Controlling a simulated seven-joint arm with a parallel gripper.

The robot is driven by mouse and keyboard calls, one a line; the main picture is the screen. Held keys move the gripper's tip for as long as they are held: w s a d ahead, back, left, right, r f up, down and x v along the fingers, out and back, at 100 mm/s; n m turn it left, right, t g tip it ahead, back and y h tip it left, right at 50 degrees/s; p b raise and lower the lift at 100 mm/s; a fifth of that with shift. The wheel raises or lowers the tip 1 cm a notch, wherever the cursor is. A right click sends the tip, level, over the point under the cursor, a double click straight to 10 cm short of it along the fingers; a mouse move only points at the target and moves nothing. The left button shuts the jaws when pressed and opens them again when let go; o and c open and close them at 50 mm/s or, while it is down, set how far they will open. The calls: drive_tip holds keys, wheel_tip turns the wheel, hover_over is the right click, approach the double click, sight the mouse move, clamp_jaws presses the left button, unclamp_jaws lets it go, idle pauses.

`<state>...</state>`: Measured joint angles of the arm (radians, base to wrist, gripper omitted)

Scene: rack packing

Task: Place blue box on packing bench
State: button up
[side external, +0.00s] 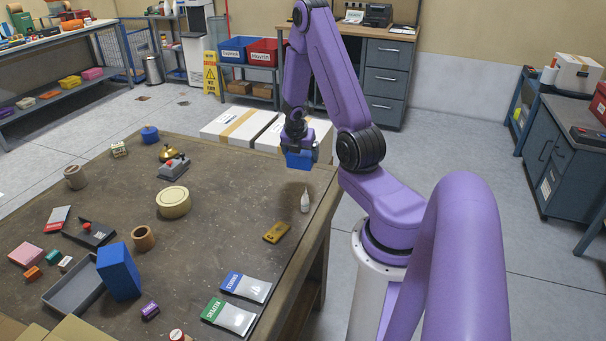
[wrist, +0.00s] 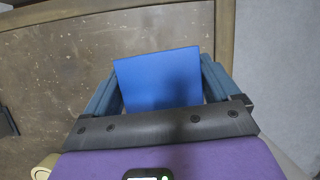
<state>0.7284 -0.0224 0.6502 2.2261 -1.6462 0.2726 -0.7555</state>
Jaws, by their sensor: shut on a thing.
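My gripper (side external: 303,150) is at the right part of the brown bench (side external: 225,225), above its far right edge. It is shut on a small blue box (side external: 299,161) and holds it above the bench surface. In the wrist view the blue box (wrist: 158,78) lies between the two fingers of my gripper (wrist: 160,85), slightly tilted in the picture. A larger upright blue box (side external: 118,271) stands on the bench at the near left, beside a grey tray (side external: 73,287).
A white bottle (side external: 305,201) and a yellow-brown flat item (side external: 276,232) lie below and near my gripper. A round beige tin (side external: 173,202) and a grey device with a red knob (side external: 173,167) stand mid-bench. White cartons (side external: 238,126) stand behind the bench.

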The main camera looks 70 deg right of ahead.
drive_tip(key=shift+f, duration=3.6)
drive_tip(key=shift+f, duration=0.15)
drive_tip(key=o, duration=0.9)
drive_tip(key=shift+c, duration=0.2)
